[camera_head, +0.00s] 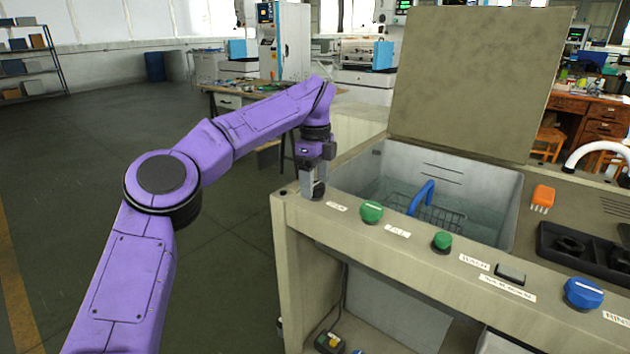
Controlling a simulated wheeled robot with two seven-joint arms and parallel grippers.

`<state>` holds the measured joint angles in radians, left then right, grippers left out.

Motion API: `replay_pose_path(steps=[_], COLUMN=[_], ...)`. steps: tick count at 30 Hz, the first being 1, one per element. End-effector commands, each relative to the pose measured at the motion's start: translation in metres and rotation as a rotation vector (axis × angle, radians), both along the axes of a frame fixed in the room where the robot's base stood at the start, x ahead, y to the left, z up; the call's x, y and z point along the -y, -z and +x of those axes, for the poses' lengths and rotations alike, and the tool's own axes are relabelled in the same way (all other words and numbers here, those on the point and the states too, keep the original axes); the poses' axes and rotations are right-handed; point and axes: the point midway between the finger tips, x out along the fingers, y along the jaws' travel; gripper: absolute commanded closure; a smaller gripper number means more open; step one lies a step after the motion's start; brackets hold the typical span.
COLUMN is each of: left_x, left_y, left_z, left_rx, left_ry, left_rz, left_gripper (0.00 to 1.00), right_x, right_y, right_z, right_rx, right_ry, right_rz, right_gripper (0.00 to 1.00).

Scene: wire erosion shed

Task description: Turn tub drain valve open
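The tub (505,195) is a grey open basin holding water and a wire basket with a blue handle (422,198). On the ledge in front of it are a green knob (372,212), a second green knob (442,241) and a blue knob (583,293), with small white labels. My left gripper (314,190) points down at the ledge's left end, left of the first green knob. Something dark shows at its fingertips; I cannot tell if it is a valve handle or part of the gripper. The label there is unreadable, so the drain valve is not clearly identified. My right gripper is out of view.
The tub's large lid (480,80) stands raised behind it. An orange brush (542,198) and a black tray (580,250) lie on the right deck. A black switch (510,273) sits on the ledge. The floor (60,180) at left is clear.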

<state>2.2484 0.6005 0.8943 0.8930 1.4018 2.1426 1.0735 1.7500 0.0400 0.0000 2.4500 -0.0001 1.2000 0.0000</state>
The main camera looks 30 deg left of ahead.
Motion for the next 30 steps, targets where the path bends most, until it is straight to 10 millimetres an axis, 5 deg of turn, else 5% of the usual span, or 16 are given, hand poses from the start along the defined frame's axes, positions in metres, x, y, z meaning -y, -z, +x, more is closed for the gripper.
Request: replay_pose_path(steps=[10, 21, 30], left_x=[0.000, 0.001, 0.001], left_y=[-0.006, -0.090, -0.105], left_z=[0.000, 0.000, 0.000], left_rx=[-0.002, 0.000, -0.002], left_ry=[0.002, 0.000, 0.001], left_rz=[0.001, 0.002, 0.000], left_gripper=[0.24, 0.24, 0.24], right_x=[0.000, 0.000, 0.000], right_y=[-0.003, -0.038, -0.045], right_z=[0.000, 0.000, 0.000], right_rx=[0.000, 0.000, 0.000], right_ry=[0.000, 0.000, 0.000], right_rz=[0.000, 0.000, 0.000], right_gripper=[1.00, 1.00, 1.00])
